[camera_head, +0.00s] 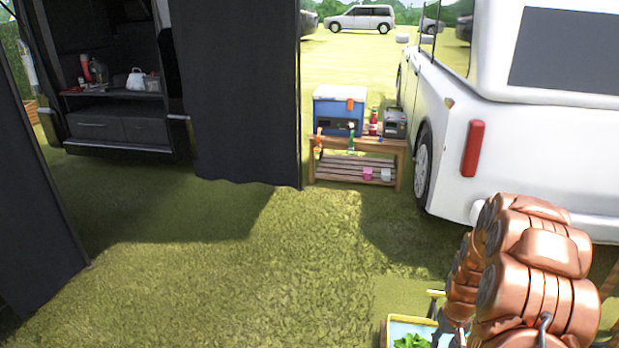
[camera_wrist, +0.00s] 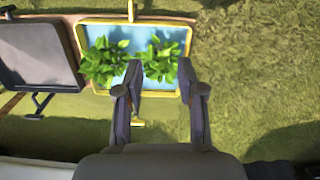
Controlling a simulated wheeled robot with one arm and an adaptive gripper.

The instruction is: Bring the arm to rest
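My gripper (camera_wrist: 160,78) shows in the wrist view with its two fingers apart and nothing between them. It points down over grass, and its fingertips overlap the near edge of a yellow-rimmed blue tray (camera_wrist: 188,28) in the picture. The height gap cannot be told. Two leafy green plants stand in the tray, a left plant (camera_wrist: 103,62) and a right plant (camera_wrist: 161,60). In the head view, my copper-coloured arm fills the lower right and the gripper itself is hidden. Part of the tray (camera_head: 398,330) with green leaves (camera_head: 411,341) shows beside the arm.
A dark grey tray (camera_wrist: 40,50) lies left of the blue one. A wooden bench (camera_head: 357,160) holds a blue cooler (camera_head: 337,112) and small items. A white vehicle (camera_head: 500,130) stands at right, close to my arm. Dark curtains (camera_head: 235,90) hang at left. Open grass (camera_head: 230,260) lies between.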

